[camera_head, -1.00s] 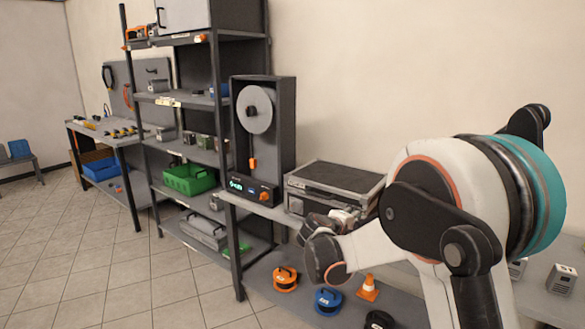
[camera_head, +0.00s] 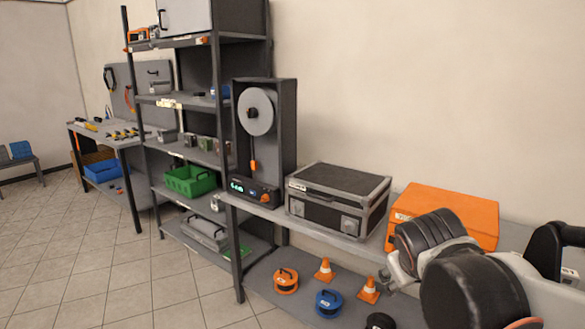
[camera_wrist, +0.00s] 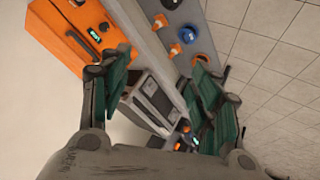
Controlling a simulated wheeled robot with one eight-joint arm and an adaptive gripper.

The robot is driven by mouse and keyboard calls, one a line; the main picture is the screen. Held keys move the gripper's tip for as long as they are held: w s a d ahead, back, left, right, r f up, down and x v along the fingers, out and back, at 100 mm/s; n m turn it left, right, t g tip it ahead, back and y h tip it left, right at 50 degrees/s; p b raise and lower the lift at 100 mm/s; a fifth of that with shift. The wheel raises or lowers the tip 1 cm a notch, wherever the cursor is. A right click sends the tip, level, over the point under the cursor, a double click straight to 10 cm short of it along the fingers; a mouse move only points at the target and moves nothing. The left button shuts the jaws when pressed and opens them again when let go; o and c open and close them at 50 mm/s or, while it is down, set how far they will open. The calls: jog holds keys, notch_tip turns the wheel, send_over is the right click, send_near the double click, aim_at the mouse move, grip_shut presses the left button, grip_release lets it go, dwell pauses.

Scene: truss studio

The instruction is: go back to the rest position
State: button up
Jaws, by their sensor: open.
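My gripper (camera_wrist: 160,88) is open and empty in the wrist view, its two dark green finger pads standing wide apart. Between and beyond the fingers shows a black and silver case (camera_wrist: 152,104) standing on the bench. In the head view my arm is folded in at the lower right, and only part of my gripper (camera_head: 397,272) shows in front of the bench, near the orange case (camera_head: 457,212). The rest of it is hidden behind my arm.
The bench (camera_head: 268,212) also carries the black case (camera_head: 338,200) and a reel unit (camera_head: 262,135). Orange cones (camera_head: 324,270) and cable reels (camera_head: 286,281) sit on its lower shelf. A tall shelf rack (camera_head: 190,120) stands left. The tiled floor (camera_head: 80,260) is clear.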

jog(key=s+a+f+m+y, duration=0.1)
jog(key=s+f, duration=0.1)
jog(key=s, duration=0.5)
jog(key=s+a+f+m+y, duration=0.1)
jog(key=s+a+f+m, duration=0.1)
jog(key=s, duration=0.4)
jog(key=shift+s+y, duration=0.4)
jog(key=shift+a, duration=0.1)
